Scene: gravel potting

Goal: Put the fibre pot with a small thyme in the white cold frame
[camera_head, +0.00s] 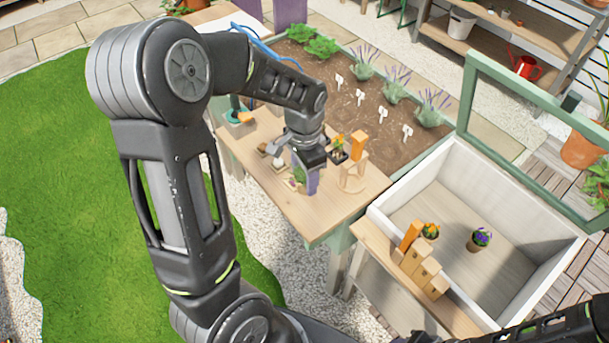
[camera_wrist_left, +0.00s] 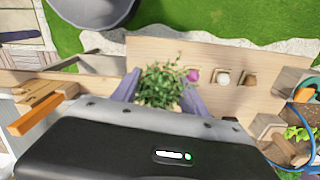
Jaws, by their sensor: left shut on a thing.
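My left gripper (camera_head: 308,180) is low over the wooden table (camera_head: 345,215), its purple fingers pointing down. In the left wrist view the small thyme (camera_wrist_left: 160,88) is a bushy green plant between the two fingers (camera_wrist_left: 160,92), which are shut on its fibre pot. The foliage hides most of the pot; I cannot tell whether it touches the table. In the head view only a bit of the thyme (camera_head: 299,175) shows beside the fingers. The white cold frame (camera_head: 510,205) is at the right, its lid raised. My right arm crosses the lower right corner; its gripper is not clearly visible.
A purple-flowered pot (camera_head: 480,240) stands in the cold frame, and an orange-flowered one (camera_head: 430,232) shows near its left wall. Wooden blocks (camera_head: 420,268) line the ledge before it. A wooden stand (camera_head: 352,178) is right of my left gripper. The planted bed (camera_head: 345,90) lies behind.

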